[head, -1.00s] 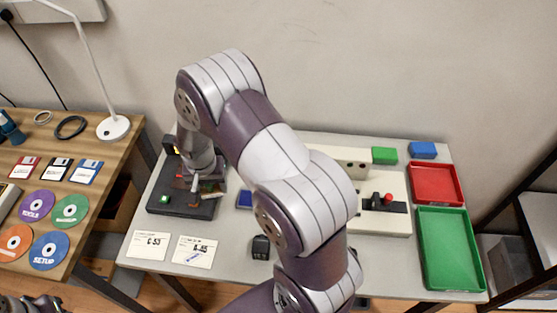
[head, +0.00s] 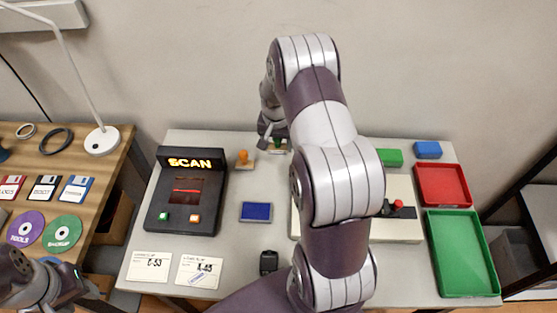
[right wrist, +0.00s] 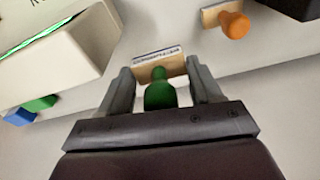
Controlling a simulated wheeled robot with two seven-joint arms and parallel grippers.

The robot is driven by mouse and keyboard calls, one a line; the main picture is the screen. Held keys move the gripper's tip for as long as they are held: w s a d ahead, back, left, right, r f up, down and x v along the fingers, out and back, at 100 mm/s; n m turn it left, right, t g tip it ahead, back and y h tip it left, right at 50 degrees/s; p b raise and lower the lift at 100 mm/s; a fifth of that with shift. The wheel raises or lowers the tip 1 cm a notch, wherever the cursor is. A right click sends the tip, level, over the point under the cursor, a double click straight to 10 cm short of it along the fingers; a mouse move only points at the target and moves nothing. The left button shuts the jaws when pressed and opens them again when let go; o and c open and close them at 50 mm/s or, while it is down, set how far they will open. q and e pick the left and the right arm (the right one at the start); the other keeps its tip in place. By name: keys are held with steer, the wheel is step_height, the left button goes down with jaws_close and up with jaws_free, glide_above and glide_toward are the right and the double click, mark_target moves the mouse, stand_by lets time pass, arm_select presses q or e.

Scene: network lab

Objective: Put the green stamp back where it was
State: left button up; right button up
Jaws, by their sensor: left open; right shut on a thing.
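The green stamp has a green handle (right wrist: 160,92) and a wooden base (right wrist: 158,66) with a printed label on its edge. My right gripper (right wrist: 161,88) is shut on it, one finger on each side. In the head view the stamp (head: 279,147) shows in part at the back of the table, and my right gripper (head: 271,138) is partly hidden by my arm. I cannot tell whether the base touches the table. The orange stamp (head: 244,158) stands to its left; it also shows in the right wrist view (right wrist: 235,24). My left gripper (head: 62,288) is open at the lower left.
The black SCAN box (head: 158,215) stands on the left of the table. A blue pad (head: 256,211) lies mid-table. A cream device (head: 400,225), a green block (head: 390,157), a blue block (head: 427,150), a red tray (head: 468,190) and a green tray (head: 492,280) are right.

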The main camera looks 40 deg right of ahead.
mark_target(277, 167)
step_height(277, 167, down, 8)
steer(key=shift+w+f, duration=0.25)
steer(key=shift+f, duration=0.3)
steer(key=shift+f, duration=0.2)
steer(key=o, duration=0.6)
steer(key=shift+c, duration=0.2)
steer(key=shift+r, duration=0.1)
